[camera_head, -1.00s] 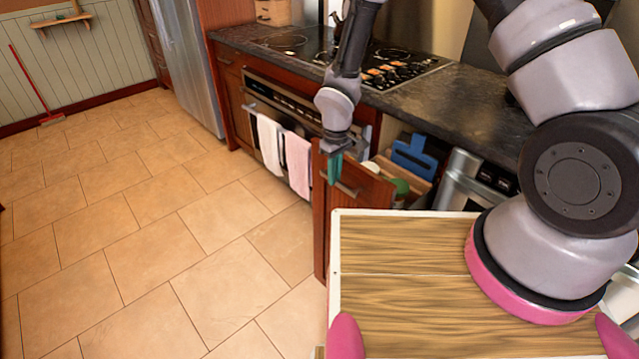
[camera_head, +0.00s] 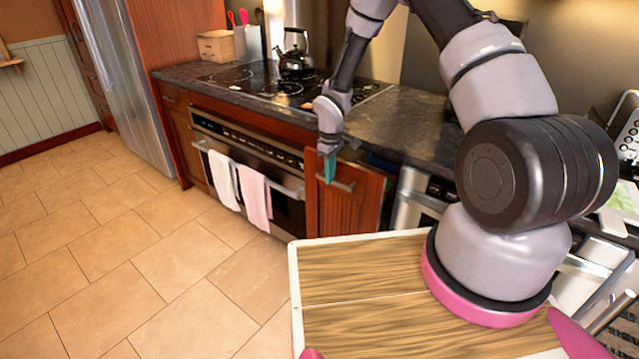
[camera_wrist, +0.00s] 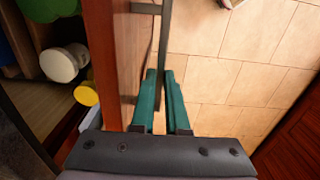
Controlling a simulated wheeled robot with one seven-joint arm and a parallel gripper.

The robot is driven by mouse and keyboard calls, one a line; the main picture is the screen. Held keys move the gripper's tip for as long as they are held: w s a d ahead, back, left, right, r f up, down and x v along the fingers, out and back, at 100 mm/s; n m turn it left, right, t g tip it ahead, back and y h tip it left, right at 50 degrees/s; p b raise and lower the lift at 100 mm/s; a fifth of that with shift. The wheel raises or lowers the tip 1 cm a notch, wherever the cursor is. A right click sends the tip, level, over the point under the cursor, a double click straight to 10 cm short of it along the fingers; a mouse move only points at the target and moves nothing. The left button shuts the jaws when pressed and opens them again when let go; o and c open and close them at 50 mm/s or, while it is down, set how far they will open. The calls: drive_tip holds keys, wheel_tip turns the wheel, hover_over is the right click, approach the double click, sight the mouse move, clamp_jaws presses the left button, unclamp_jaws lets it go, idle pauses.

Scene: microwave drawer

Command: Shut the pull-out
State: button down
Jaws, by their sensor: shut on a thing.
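The pull-out (camera_head: 352,207) has a reddish-brown wooden front with a metal bar handle, below the counter and right of the oven. Its front stands out from the cabinet face, so it is partly open. In the wrist view its front panel (camera_wrist: 108,55) is seen edge-on, with the handle (camera_wrist: 165,40) beside it. My gripper (camera_head: 330,168) is at the handle; in the wrist view its teal fingers (camera_wrist: 162,88) are shut on the handle bar. Green, white and yellow items (camera_wrist: 62,65) show inside the pull-out behind the front.
The oven (camera_head: 255,150) with a white towel (camera_head: 223,180) and a pink towel (camera_head: 256,197) is left of the pull-out. A steel appliance (camera_head: 415,205) is right of it. The dark counter (camera_head: 410,130) runs above. The tiled floor at left is clear.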

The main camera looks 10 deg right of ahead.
sight(340, 166)
drive_tip(key=shift+w+d, duration=2)
drive_tip(key=shift+w, duration=0.05)
drive_tip(key=c, duration=0.9)
unclamp_jaws()
drive_tip(key=shift+r, duration=0.1)
wheel_tip(340, 166, up, 11)
drive_tip(key=shift+f, duration=0.2)
drive_tip(key=shift+r, duration=0.1)
